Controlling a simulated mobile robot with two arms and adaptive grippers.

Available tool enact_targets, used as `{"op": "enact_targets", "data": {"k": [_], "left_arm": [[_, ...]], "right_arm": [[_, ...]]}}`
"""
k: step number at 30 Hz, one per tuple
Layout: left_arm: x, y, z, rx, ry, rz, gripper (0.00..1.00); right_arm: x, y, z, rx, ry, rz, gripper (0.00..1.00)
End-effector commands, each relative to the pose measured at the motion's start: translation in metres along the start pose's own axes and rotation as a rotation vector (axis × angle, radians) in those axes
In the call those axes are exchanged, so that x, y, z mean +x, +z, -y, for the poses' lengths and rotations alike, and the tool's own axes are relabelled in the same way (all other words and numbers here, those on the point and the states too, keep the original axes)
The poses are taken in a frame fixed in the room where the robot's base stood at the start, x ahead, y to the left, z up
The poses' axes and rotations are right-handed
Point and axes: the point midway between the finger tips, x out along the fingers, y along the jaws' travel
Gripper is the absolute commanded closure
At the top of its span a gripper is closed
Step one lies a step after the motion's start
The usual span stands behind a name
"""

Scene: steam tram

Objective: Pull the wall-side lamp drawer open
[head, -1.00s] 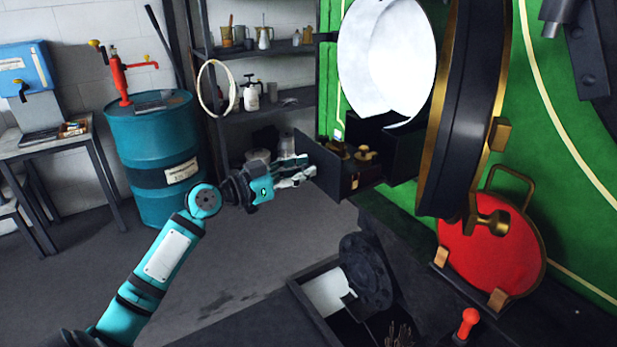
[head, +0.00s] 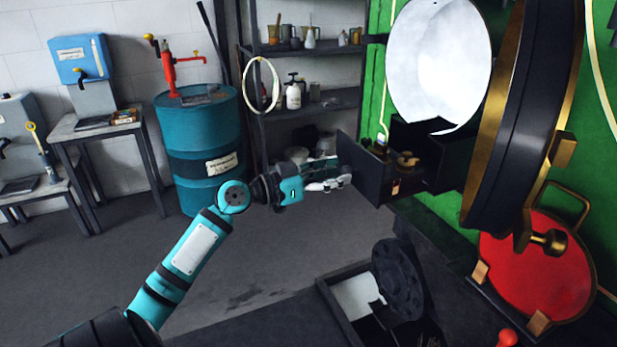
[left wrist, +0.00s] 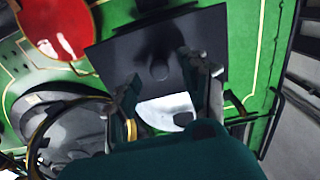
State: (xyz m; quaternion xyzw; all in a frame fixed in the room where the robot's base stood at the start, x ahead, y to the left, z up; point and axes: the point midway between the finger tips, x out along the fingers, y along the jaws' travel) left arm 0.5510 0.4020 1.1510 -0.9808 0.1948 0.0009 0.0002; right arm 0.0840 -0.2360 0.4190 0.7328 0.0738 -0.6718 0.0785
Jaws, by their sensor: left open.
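The lamp drawer is a dark box below a white round reflector (head: 440,60). Its dark front panel (head: 362,170) stands out from the box, with brass fittings (head: 405,160) visible behind it. In the left wrist view the panel (left wrist: 110,62) carries a round dark knob (left wrist: 160,70). My left gripper (head: 346,179) is at the panel's outer face, its fingers pointing at it. In the left wrist view my left gripper (left wrist: 166,82) is open, with a finger on either side of the knob. Contact with the knob cannot be told. My right gripper is not in view.
A black, brass-rimmed round door (head: 520,110) hangs open right of the drawer. A red disc (head: 535,265) with a brass handle is below it. A blue drum (head: 200,130) and a shelf rack (head: 310,105) stand behind. Floor left of the drawer is clear.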

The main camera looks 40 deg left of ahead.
Motion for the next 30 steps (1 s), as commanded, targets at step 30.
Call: {"op": "enact_targets", "data": {"k": [30], "left_arm": [[-0.098, -0.001, 0.0, 0.0, 0.0, -0.001, 0.55]], "right_arm": [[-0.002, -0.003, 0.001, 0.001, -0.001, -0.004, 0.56]]}}
